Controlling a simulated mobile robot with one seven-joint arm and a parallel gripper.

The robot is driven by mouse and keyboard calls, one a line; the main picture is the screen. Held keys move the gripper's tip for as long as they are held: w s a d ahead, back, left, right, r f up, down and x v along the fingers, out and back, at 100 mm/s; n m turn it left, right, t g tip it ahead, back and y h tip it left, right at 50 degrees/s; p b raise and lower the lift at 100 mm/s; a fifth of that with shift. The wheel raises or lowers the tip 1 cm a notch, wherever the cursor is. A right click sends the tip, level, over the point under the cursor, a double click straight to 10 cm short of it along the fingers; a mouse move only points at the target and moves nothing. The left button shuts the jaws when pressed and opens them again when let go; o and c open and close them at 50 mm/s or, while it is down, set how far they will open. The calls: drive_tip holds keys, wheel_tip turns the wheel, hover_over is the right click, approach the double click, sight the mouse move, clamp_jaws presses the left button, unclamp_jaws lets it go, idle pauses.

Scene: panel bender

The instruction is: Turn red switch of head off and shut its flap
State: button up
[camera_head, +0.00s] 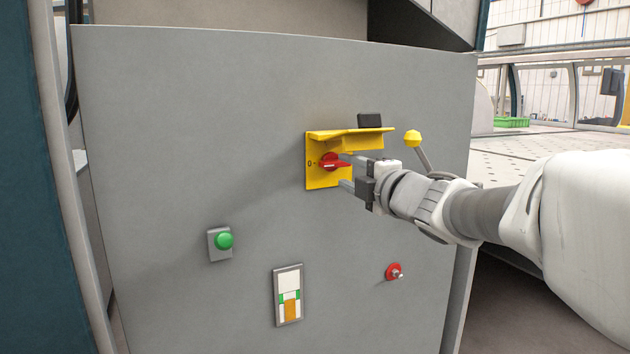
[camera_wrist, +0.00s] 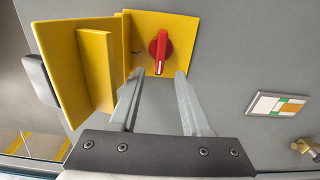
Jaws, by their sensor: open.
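The red switch (camera_head: 329,161) sits on a yellow plate (camera_head: 318,181) on the grey cabinet front. Its handle lies about horizontal in the head view, with a "0" mark to its left. The yellow flap (camera_head: 350,134) is open and sticks out above the switch. My gripper (camera_head: 350,171) is open and comes from the right, close to the plate. In the wrist view the red switch (camera_wrist: 160,48) is just ahead of the fingertips (camera_wrist: 159,75), in line with the gap between them. The yellow flap (camera_wrist: 75,68) stands left of the fingers there. Contact cannot be told.
A black block (camera_head: 370,120) is above the flap. A yellow-knobbed lever (camera_head: 413,138) stands right of the plate, behind my wrist. Lower down are a green button (camera_head: 224,240), a small label panel (camera_head: 289,295) and a red button (camera_head: 394,271). The cabinet face left of the plate is clear.

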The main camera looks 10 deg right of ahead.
drive_tip(key=p+v, duration=0.2)
drive_tip(key=v, duration=1)
drive_tip(key=shift+s, duration=0.25)
